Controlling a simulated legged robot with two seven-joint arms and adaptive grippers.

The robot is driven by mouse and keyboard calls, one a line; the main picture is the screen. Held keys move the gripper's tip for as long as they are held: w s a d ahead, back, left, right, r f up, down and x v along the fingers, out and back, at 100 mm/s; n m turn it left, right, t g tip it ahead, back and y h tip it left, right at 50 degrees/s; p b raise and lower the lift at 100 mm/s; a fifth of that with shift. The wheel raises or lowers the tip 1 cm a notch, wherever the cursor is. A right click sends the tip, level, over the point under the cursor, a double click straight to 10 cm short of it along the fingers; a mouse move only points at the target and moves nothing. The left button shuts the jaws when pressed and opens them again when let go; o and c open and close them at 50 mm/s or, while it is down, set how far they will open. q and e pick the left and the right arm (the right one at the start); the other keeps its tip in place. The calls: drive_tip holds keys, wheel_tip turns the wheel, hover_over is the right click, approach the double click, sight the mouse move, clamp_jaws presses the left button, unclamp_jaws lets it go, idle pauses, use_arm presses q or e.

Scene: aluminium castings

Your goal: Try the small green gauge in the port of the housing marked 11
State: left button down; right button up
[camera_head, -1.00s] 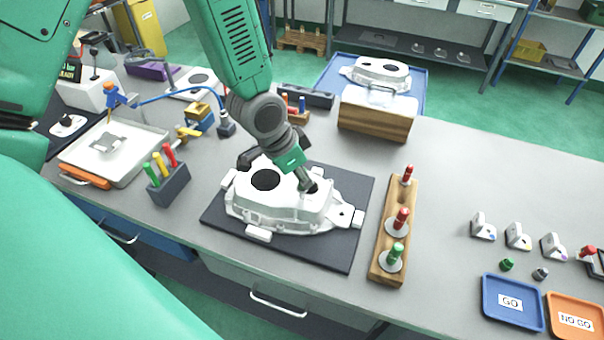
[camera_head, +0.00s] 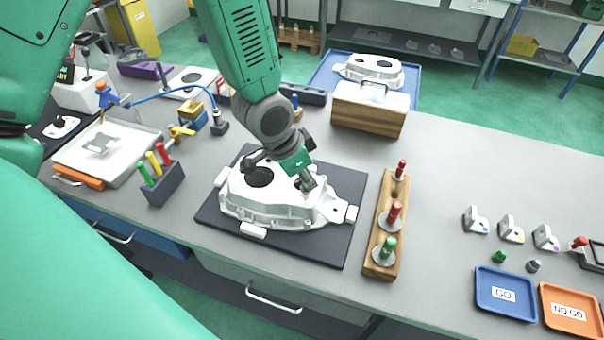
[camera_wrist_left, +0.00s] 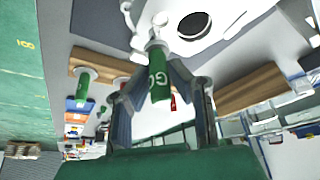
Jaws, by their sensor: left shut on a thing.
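The white cast housing (camera_head: 285,212) lies on a dark mat (camera_head: 335,250) in mid-bench, with a large dark bore at its left. No number is legible on it. My left gripper (camera_head: 307,184) is low over the housing's right part. In the left wrist view my left gripper (camera_wrist_left: 162,90) is shut on a green gauge (camera_wrist_left: 160,88) with white lettering. The gauge's far end points at the white casting (camera_wrist_left: 215,35), beside the dark bore. I cannot tell whether its tip is inside a port. My right gripper is not in view.
A wooden rack (camera_head: 381,258) with red and green gauges stands right of the mat. Blue GO (camera_head: 507,312) and orange NO GO (camera_head: 572,331) trays lie at the right. A grey block (camera_head: 164,190) of coloured gauges stands left. Another housing (camera_head: 367,72) sits at the back.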

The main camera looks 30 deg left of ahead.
use_arm(q)
drive_tip(key=shift+d+r, duration=0.15)
drive_tip(key=shift+d, duration=0.7)
drive_tip(key=shift+d+r, duration=0.1)
drive_tip(key=shift+d, duration=0.05)
drive_tip(key=shift+a, duration=0.3)
drive_tip(key=a+p, duration=0.1)
drive_tip(key=a, duration=0.1)
drive_tip(key=shift+a, duration=0.3)
drive_tip(key=shift+d, duration=0.35)
drive_tip(key=shift+a+f, duration=0.15)
drive_tip(key=shift+a, duration=0.4)
drive_tip(key=shift+a+f, duration=0.15)
drive_tip(key=shift+a, duration=0.35)
drive_tip(key=shift+d+r, duration=0.15)
drive_tip(key=shift+d, duration=0.65)
drive_tip(key=shift+d+r, duration=0.1)
drive_tip(key=shift+d, duration=0.7)
drive_tip(key=shift+a+f, duration=0.2)
drive_tip(key=shift+a, duration=0.65)
drive_tip(key=shift+d, duration=0.25)
drive_tip(key=shift+d+r, duration=0.15)
drive_tip(key=shift+d, duration=0.45)
drive_tip(key=shift+a+f, duration=0.35)
drive_tip(key=shift+a, duration=0.3)
drive_tip(key=shift+d+f, duration=0.25)
drive_tip(key=shift+d, duration=0.3)
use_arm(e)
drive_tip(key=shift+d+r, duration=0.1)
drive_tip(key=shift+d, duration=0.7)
